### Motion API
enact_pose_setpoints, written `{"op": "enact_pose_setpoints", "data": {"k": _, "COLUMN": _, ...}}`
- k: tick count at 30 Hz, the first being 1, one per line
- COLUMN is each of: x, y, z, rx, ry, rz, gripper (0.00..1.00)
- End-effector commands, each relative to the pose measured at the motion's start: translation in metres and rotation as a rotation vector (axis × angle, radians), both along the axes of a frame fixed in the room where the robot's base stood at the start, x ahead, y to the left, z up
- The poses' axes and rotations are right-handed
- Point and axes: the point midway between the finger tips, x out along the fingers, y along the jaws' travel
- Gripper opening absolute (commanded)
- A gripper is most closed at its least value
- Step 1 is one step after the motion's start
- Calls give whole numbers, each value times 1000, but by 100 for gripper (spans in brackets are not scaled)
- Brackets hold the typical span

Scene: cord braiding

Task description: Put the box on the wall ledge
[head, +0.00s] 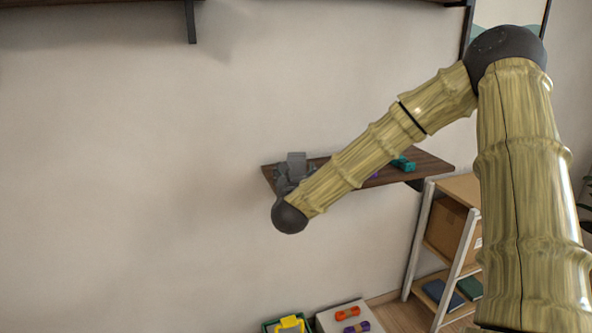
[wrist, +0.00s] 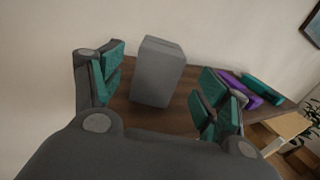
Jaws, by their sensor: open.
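A plain grey box (wrist: 158,75) stands upright on the dark brown wall ledge (wrist: 123,105) in the wrist view. In the head view the box (head: 297,160) shows near the left end of the ledge (head: 430,162). My gripper (wrist: 163,68) has its teal-padded fingers spread, one on each side of the box, with visible gaps. In the head view my gripper (head: 290,178) is at the ledge's left end, partly hidden behind my arm. The box's underside is not visible.
Teal (head: 403,164) and purple (wrist: 240,89) cord bundles lie on the ledge to the right of the box. Below right stands a shelf unit (head: 424,235) with a cardboard box. Low down are a green crate (head: 268,326) and orange and purple bundles. The wall left is bare.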

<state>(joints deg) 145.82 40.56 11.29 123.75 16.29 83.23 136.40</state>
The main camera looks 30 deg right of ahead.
Motion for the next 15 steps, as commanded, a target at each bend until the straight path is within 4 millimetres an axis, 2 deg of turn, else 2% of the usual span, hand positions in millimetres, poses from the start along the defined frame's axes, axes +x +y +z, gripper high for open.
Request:
{"op": "enact_pose_setpoints", "data": {"k": 6, "x": -25, "y": 18, "z": -1, "rx": 3, "ry": 0, "rz": 0, "gripper": 75}}
{"op": "enact_pose_setpoints", "data": {"k": 11, "x": -34, "y": 24, "z": -1, "rx": -1, "ry": 2, "rz": 0, "gripper": 75}}
{"op": "enact_pose_setpoints", "data": {"k": 13, "x": -35, "y": 28, "z": -6, "rx": -16, "ry": 22, "rz": 9, "gripper": 75}}
{"op": "enact_pose_setpoints", "data": {"k": 15, "x": -34, "y": 35, "z": -19, "rx": -61, "ry": 75, "rz": 31, "gripper": 75}}
